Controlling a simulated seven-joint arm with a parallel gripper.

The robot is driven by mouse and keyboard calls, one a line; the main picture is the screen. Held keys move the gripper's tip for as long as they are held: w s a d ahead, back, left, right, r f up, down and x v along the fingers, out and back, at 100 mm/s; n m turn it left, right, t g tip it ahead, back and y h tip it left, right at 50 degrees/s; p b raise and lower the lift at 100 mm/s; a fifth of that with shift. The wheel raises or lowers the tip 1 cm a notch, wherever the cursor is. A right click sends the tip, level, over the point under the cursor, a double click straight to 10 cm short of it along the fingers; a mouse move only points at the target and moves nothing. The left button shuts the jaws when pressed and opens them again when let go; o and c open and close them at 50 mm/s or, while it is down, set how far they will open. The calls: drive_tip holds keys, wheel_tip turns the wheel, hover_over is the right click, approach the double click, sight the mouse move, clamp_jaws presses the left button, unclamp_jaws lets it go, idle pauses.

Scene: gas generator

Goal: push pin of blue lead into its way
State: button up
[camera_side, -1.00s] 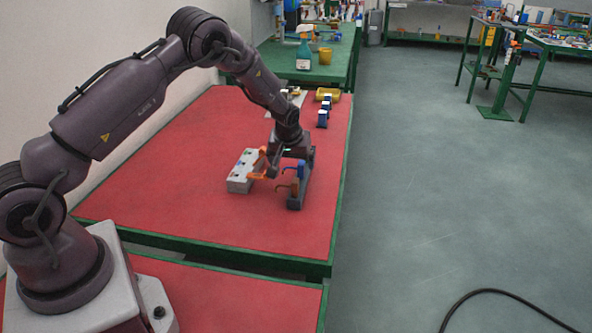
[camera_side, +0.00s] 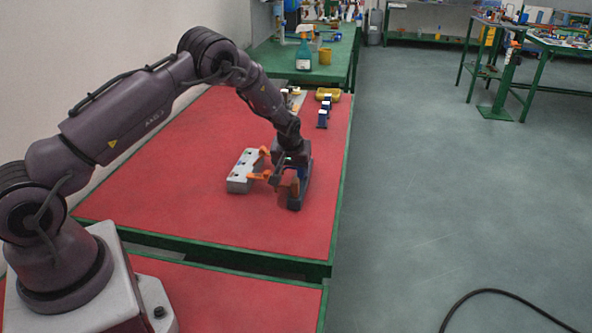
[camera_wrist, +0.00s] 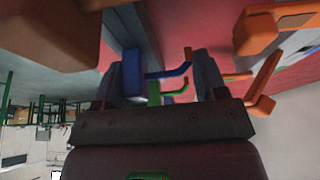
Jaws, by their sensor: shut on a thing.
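My gripper (camera_side: 293,180) is low over a dark rack (camera_side: 296,203) right of the grey block. In the wrist view my gripper (camera_wrist: 160,78) has its fingers around a blue lead (camera_wrist: 132,72); its bent blue wire points right. The fingers hide part of the lead's hold. The grey block (camera_side: 238,184) lies on the red table top, with small coloured marks along its top. Which hole is the blue lead's way is too small to tell. Orange parts (camera_side: 260,176) show between the block and my gripper, and large in the wrist view (camera_wrist: 262,98).
A green bent piece (camera_wrist: 156,92) shows behind the blue lead. Blue and white blocks (camera_side: 323,117) and a yellow tray (camera_side: 328,93) stand farther back. The red table top (camera_side: 215,215) is clear in front; its green edge runs along the right.

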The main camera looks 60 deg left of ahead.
drive_tip(key=shift+r, duration=4.15)
drive_tip(key=shift+r, duration=0.35)
wheel_tip(320, 180, up, 6)
drive_tip(key=s+a, duration=1.1)
drive_tip(key=a, duration=0.3)
drive_tip(key=shift+w+d+f, duration=0.1)
drive_tip(key=shift+d+f, duration=0.05)
drive_tip(key=shift+f, duration=1.05)
drive_tip(key=shift+w+d+f, duration=0.1)
drive_tip(key=shift+d+f, duration=0.05)
drive_tip(key=shift+f, duration=1)
drive_tip(key=shift+f, duration=2.9)
